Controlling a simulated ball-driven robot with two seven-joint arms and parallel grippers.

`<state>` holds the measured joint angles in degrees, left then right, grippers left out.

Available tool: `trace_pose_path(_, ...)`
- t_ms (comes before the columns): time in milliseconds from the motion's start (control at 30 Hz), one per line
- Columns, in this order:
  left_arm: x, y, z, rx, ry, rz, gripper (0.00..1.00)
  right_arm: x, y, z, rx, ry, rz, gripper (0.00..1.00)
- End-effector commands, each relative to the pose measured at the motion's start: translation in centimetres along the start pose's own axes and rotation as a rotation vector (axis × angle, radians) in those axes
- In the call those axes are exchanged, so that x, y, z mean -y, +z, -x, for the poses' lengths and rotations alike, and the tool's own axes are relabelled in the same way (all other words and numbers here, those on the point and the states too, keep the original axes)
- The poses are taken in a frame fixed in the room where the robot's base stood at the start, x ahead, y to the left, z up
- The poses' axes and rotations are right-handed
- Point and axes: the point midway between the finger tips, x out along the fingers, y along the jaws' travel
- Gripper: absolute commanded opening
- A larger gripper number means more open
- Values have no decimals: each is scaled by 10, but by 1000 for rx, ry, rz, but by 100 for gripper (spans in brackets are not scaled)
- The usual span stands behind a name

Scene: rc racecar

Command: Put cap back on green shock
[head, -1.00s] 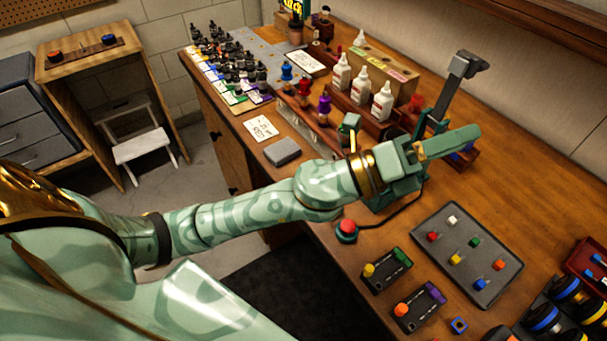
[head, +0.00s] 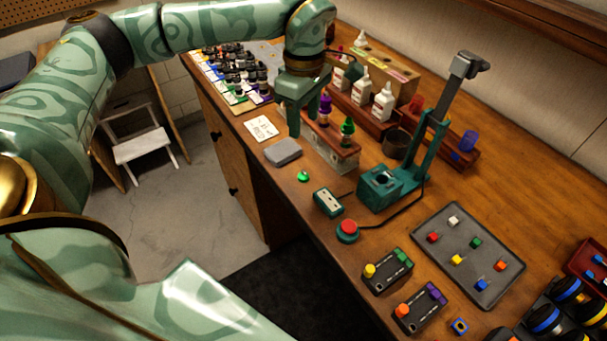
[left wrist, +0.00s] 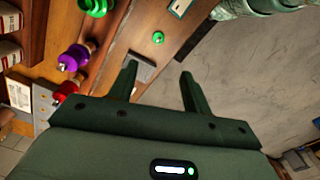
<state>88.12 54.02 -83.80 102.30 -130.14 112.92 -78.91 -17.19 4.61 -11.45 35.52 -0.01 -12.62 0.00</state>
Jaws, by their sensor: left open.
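The green shock (head: 347,131) stands upright at the near right end of the shock rack (head: 322,150), beside the purple shock. It also shows at the top edge of the left wrist view (left wrist: 95,6). A small green cap (head: 303,176) lies on the bench in front of the rack, near the front edge. The cap also shows in the left wrist view (left wrist: 158,37), beyond my fingertips. My left gripper (head: 297,128) is open and empty, left of the rack and above the grey block. It is apart from the cap. My right gripper is not in view.
A grey block (head: 283,152) lies left of the cap. A small dark green box (head: 329,202), a red button (head: 347,229) and a teal stand (head: 385,188) are to the right. The purple shock (head: 325,109) is close to my left gripper. White bottles (head: 383,101) stand behind.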

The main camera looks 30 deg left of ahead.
Motion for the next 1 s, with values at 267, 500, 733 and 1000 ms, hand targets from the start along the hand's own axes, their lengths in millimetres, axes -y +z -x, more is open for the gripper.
trace_pose_path(267, 0, 1, -2, 2, -1, -1, 49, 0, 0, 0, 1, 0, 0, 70)
trace_pose_path(500, 0, 1, -42, 3, -4, -2, 49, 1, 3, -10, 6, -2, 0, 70)
trace_pose_path(733, 0, 2, -90, 3, -5, -2, 49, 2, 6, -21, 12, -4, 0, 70)
trace_pose_path(1000, 0, 2, -112, 4, 1, -2, 49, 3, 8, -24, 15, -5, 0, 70)
